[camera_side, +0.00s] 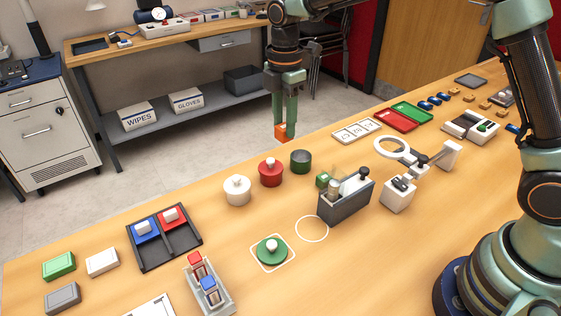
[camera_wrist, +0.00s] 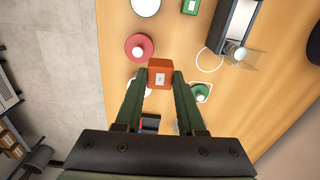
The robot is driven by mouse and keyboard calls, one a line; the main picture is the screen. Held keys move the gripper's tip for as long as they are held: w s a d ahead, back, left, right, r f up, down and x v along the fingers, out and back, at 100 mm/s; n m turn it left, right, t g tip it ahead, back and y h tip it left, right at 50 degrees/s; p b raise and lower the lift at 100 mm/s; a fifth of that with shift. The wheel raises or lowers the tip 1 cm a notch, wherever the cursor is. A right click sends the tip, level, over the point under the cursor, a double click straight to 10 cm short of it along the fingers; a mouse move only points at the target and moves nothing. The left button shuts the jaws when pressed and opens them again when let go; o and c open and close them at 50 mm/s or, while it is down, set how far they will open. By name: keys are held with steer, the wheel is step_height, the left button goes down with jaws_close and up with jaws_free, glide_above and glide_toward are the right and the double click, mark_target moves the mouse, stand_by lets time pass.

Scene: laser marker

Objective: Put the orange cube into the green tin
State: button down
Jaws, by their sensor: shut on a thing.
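The orange cube (camera_side: 281,132) is held between the fingertips of my gripper (camera_side: 288,128), up in the air near the table's far edge. In the wrist view the cube (camera_wrist: 160,73) sits between the two green fingers (camera_wrist: 161,78). The green tin (camera_side: 301,161) stands open on the table, below and a little right of the cube in the side view. It also shows, cut off, at the top of the wrist view (camera_wrist: 145,6). A green lid with a white knob (camera_side: 271,252) lies apart on a white marked square.
A lidded red tin (camera_side: 270,172) and a lidded white tin (camera_side: 237,190) stand left of the green tin. A small green cube (camera_side: 323,179) and a grey holder (camera_side: 347,200) stand to its right. A white ring (camera_side: 312,229) marks bare table.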

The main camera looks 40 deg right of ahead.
steer(key=shift+w+d+f, duration=0.65)
steer(key=shift+d+f, duration=0.75)
steer(key=shift+f, duration=0.4)
steer(key=shift+w+d+f, duration=0.65)
steer(key=shift+d+f, duration=0.75)
steer(key=shift+f, duration=0.45)
steer(key=shift+w+d+f, duration=0.65)
steer(key=shift+d+f, duration=0.75)
steer(key=shift+f, duration=0.4)
steer(key=shift+f, duration=0.55)
steer(key=shift+c, duration=2.2)
jaws_free()
